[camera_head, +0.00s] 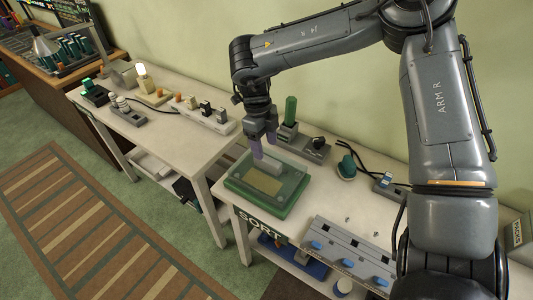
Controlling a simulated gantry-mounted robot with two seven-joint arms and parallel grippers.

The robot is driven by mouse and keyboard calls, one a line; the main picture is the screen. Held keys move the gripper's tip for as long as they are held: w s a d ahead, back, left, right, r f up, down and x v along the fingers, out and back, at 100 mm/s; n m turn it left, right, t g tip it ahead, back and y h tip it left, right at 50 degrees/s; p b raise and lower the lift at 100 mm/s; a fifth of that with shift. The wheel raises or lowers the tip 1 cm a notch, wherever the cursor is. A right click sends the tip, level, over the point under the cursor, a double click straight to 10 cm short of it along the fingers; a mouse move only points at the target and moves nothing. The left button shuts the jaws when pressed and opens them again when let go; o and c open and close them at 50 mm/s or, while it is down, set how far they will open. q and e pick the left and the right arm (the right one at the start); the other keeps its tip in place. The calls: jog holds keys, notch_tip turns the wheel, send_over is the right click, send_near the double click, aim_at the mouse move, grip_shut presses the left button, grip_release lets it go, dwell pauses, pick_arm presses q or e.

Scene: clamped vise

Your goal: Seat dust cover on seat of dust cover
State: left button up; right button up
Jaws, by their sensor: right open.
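A see-through greenish dust cover (287,184) with a grey block-like handle (269,161) on top lies on a green base (262,204) at the left end of the near bench. The base looks like the seat of the dust cover, and a yellowish panel shows through. I cannot tell whether the cover is fully down all round. My right gripper (263,146) points down with its purple fingers open, right at the handle. I cannot tell whether the fingers touch it. My left gripper is not in view.
A teal knob (346,168) and cables lie to the right. A grey rack (350,250) with blue parts fills the front right. A second bench (160,128) with several fixtures stands left.

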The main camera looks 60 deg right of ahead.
jog(key=shift+w+r, duration=0.15)
jog(key=shift+r, duration=0.9)
jog(key=shift+w+r, duration=0.15)
jog(key=shift+r, duration=0.85)
